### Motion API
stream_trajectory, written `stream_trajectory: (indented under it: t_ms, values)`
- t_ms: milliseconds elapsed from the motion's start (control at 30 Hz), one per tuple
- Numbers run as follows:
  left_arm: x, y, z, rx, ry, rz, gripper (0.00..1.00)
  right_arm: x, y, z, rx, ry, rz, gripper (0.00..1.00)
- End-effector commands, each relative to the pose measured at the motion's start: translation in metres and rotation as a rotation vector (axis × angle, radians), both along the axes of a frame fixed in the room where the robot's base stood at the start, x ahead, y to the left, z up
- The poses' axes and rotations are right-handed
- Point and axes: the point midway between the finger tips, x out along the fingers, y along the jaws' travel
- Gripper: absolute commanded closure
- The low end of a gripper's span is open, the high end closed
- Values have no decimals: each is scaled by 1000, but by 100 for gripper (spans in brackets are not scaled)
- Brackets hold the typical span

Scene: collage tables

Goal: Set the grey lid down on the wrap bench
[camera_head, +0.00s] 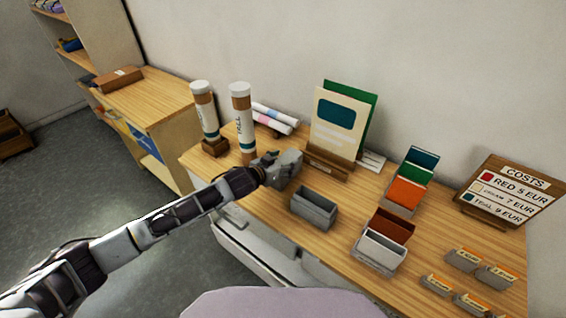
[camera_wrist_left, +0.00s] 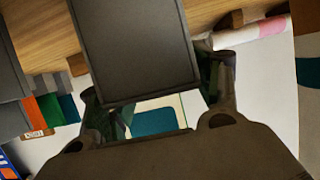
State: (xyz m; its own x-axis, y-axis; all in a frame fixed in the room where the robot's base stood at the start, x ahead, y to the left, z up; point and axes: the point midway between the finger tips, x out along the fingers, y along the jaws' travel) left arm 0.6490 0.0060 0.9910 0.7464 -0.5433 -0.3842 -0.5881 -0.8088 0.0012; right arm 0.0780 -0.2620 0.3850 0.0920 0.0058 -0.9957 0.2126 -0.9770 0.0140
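The grey lid (camera_wrist_left: 135,50) is a flat dark grey rectangle between the two fingers of my left gripper (camera_wrist_left: 158,95) in the wrist view. In the head view my left gripper (camera_head: 286,167) is shut on it, above the near wooden table, and the hand partly hides the lid. An open grey box (camera_head: 303,212) stands just right of and below the gripper. A second wooden bench (camera_head: 160,102) with a brown parcel on it stands at the left; no label shows which surface is the wrap bench. My right gripper is not in view.
Two capped tubes (camera_head: 241,110) stand close behind the gripper on the near table (camera_head: 270,219). Cards in a wooden holder (camera_head: 328,165), card bins (camera_head: 382,250) and a costs sign (camera_head: 506,192) stand to the right. The left bench is bare in front of the parcel (camera_head: 118,80).

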Motion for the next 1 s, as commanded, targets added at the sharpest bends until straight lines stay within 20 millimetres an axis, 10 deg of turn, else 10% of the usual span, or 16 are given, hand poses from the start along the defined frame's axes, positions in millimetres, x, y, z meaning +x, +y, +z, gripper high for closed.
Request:
stream_trajectory:
  t_ms: [1000]
  values:
    - [-28, 21, 15, 1, 1, 0, 26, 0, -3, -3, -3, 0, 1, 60]
